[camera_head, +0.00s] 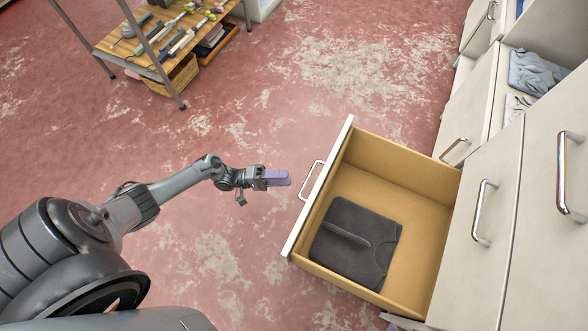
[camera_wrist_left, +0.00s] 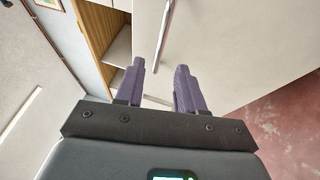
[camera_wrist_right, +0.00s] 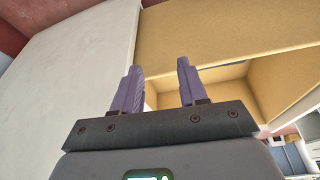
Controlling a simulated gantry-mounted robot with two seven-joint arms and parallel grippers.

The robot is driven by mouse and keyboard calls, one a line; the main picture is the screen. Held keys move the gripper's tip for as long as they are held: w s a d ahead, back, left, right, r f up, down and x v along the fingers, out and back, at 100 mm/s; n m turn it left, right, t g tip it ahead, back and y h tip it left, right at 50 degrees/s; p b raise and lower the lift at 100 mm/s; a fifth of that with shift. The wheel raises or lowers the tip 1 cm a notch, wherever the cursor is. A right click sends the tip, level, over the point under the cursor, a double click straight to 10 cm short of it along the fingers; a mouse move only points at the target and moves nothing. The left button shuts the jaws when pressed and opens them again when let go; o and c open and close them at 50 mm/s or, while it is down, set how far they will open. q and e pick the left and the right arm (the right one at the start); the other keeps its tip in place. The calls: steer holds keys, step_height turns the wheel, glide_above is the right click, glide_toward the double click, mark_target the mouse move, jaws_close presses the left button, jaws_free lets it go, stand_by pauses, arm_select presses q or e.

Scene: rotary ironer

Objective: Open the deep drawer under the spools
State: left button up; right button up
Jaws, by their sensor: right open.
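A deep drawer (camera_head: 385,160) with a white front and wooden sides stands pulled far out of the cabinet. A dark grey folded item lies on its floor. Its metal bar handle (camera_head: 311,181) is on the front face. My left gripper (camera_head: 279,178) is just left of this handle, apart from it. In the left wrist view its fingers (camera_wrist_left: 159,82) are spread, with a bar handle (camera_wrist_left: 164,35) on a white front beyond them. In the right wrist view my right gripper (camera_wrist_right: 158,85) is open and empty, facing a white panel and wooden drawer boards.
White cabinet fronts (camera_head: 480,240) with metal handles run along the right. Folded blue-grey cloth (camera_head: 536,72) lies in an upper opening. A wooden bench (camera_head: 150,50) with tools stands at the upper left. The red, worn floor (camera_head: 350,70) is clear between bench and drawer.

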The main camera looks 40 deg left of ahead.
arm_select(q)
steer(key=v, duration=0.4)
steer(key=shift+s+a, duration=0.15)
steer(key=shift+a, duration=0.05)
stand_by(0.4)
